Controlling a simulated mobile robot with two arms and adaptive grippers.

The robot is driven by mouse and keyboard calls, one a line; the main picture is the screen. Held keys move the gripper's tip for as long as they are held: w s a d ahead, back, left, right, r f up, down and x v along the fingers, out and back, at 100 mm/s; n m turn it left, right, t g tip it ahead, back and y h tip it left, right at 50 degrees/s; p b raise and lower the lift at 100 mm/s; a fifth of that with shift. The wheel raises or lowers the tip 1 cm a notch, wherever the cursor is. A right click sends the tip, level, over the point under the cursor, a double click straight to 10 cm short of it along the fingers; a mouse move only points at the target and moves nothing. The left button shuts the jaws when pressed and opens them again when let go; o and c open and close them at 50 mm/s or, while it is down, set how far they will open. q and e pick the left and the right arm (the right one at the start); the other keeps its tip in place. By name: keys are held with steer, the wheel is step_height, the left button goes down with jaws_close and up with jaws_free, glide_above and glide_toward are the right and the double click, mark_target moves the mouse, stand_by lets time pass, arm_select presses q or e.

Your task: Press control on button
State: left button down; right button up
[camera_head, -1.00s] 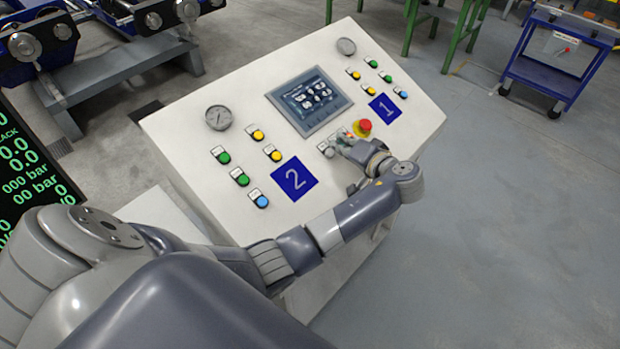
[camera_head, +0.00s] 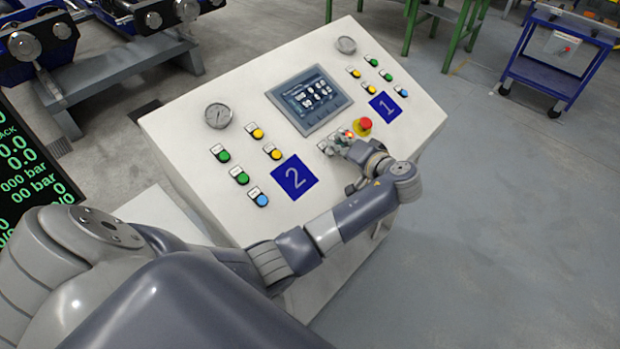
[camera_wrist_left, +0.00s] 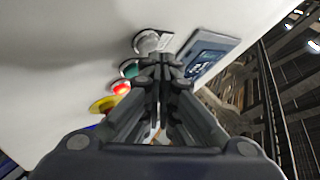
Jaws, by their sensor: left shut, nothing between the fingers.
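The white control console (camera_head: 225,185) has a short row of small buttons below its screen. In the left wrist view this row shows a pale round button (camera_wrist_left: 149,42), a green button (camera_wrist_left: 130,69) and a lit red button (camera_wrist_left: 120,88). The red light also shows in the head view (camera_head: 349,134). The labels are too small to read, so I cannot tell which one is control on. My left gripper (camera_head: 340,143) is shut and empty, its tips at this row. In the wrist view the tips (camera_wrist_left: 160,66) overlap the green button's edge; contact is unclear. My right gripper is out of view.
A red emergency stop (camera_head: 365,125) on a yellow base sits just right of the row. The screen (camera_head: 310,100) lies above it. Green, yellow and blue buttons and two gauges surround them. A blue cart (camera_head: 560,60) stands far right on open floor.

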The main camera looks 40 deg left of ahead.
arm_select(q)
steer(key=shift+a+f, duration=0.2)
steer(key=shift+f, duration=0.25)
stand_by(0.3)
steer(key=shift+r, duration=0.1)
steer(key=shift+d+r+p, duration=0.4)
steer(key=shift+r+p, duration=0.1)
steer(key=shift+r, duration=0.3)
steer(key=shift+r, duration=0.1)
steer(key=shift+d+r+p, duration=0.1)
steer(key=shift+r+p, duration=0.15)
steer(key=shift+p, duration=0.05)
steer(key=r+p, duration=0.1)
steer(key=d+r+p, duration=0.1)
steer(key=r, duration=0.1)
steer(key=d+r+p, duration=0.1)
steer(key=shift+s+d+r, duration=0.15)
steer(key=shift+s+r, duration=0.05)
steer(key=shift+r, duration=0.2)
steer(key=shift+d+f, duration=0.1)
stand_by(0.6)
